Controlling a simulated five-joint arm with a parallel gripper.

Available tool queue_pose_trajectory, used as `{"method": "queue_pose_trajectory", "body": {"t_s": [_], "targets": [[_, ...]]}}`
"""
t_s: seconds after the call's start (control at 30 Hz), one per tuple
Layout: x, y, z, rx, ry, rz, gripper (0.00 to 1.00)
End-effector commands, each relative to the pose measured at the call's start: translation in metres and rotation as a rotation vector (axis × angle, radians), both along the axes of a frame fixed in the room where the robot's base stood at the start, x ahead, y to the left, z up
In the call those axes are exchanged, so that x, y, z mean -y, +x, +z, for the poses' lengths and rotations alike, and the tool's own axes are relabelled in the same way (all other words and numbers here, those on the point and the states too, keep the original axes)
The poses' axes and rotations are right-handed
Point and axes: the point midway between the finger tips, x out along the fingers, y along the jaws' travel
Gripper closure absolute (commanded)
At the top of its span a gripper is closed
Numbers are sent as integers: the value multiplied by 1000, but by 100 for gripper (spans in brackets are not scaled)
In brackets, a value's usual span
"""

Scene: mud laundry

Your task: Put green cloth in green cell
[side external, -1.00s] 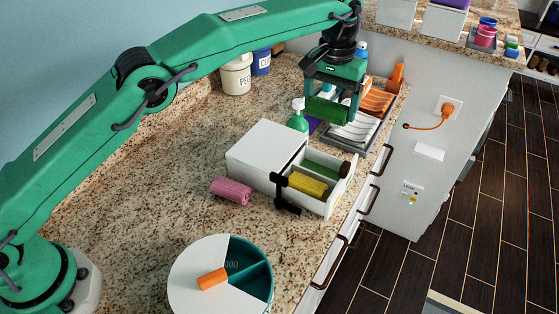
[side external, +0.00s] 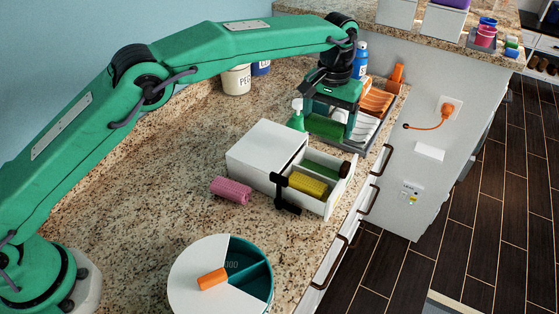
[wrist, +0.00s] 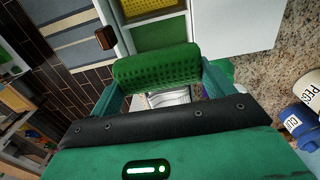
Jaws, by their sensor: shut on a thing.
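My gripper (side external: 328,118) is shut on the rolled green cloth (side external: 325,128) and holds it raised beyond the open drawer in the side view. In the wrist view the green cloth (wrist: 155,66) spans between my two fingers. The white box's open drawer (side external: 325,208) has divided cells. A yellow cloth (side external: 307,184) lies in one cell. The green cell (side external: 322,169) is beside it, and in the wrist view its green floor (wrist: 158,33) shows bare where it is not hidden by the held cloth.
A black handle (side external: 284,195) stands at the drawer's near side. A pink cloth (side external: 230,190) lies on the counter. A green bottle (side external: 296,120) and a tray (side external: 366,150) stand close to my gripper.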

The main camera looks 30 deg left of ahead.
Motion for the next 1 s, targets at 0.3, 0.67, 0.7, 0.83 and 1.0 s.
{"method": "queue_pose_trajectory", "body": {"t_s": [0.3, 0.67, 0.7, 0.83, 1.0], "targets": [[0, 0, -16, -2, 1, 0, 41], [0, 0, -41, -2, 1, 0, 41], [0, 0, -44, -1, 1, 0, 41], [0, 0, -52, -1, 1, 0, 41], [0, 0, -65, -2, 1, 0, 41]]}}
